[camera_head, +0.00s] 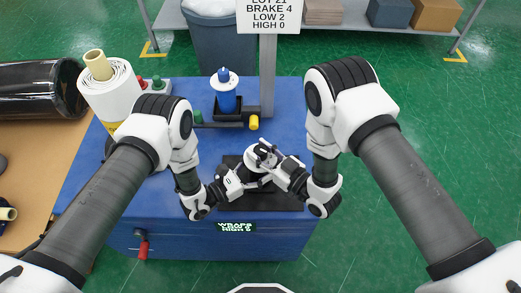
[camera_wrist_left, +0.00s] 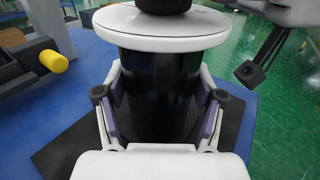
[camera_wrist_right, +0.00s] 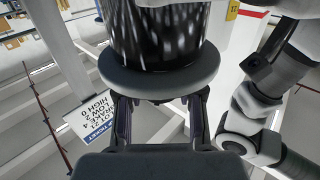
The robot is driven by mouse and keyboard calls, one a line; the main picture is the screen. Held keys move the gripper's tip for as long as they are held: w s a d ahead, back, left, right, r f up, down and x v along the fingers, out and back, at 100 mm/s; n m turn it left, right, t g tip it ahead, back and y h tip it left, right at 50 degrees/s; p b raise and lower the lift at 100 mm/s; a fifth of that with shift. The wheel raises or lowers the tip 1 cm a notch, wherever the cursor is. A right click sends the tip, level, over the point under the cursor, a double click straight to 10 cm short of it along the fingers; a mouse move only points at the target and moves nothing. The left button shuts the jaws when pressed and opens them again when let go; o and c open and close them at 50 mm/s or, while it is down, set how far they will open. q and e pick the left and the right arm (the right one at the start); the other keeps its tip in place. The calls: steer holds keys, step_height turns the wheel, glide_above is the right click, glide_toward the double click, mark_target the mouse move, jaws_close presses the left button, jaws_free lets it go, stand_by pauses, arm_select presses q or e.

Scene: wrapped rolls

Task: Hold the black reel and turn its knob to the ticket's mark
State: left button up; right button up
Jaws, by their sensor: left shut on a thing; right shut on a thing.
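The black reel (camera_wrist_left: 158,95) stands upright on a dark mat (camera_head: 230,203), its white top disc (camera_wrist_left: 160,30) above the dark drum. My left gripper (camera_wrist_left: 158,110) is shut on the drum from the side, a finger on each side. The dark knob (camera_wrist_left: 163,5) sits on top, cut off by the frame. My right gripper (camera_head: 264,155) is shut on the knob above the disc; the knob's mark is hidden. In the right wrist view the reel (camera_wrist_right: 155,35) appears beyond the fingers. The ticket (camera_head: 268,16) reads BRAKE 4, LOW 2, HIGH 0, with LOT 21 partly cut off.
A blue reel (camera_head: 226,100) stands in a black holder with a yellow knob (camera_head: 254,122). A white roll (camera_head: 110,92) stands at the left of the blue bench (camera_head: 85,185). The small front display (camera_head: 236,227) shows WRAPS and HIGH readings. A post (camera_head: 268,75) rises behind.

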steer(key=shift+m+t+h, duration=0.5)
steer(key=shift+t+h, duration=0.1)
steer(key=shift+w+d, duration=0.1)
steer(key=o, duration=1.2)
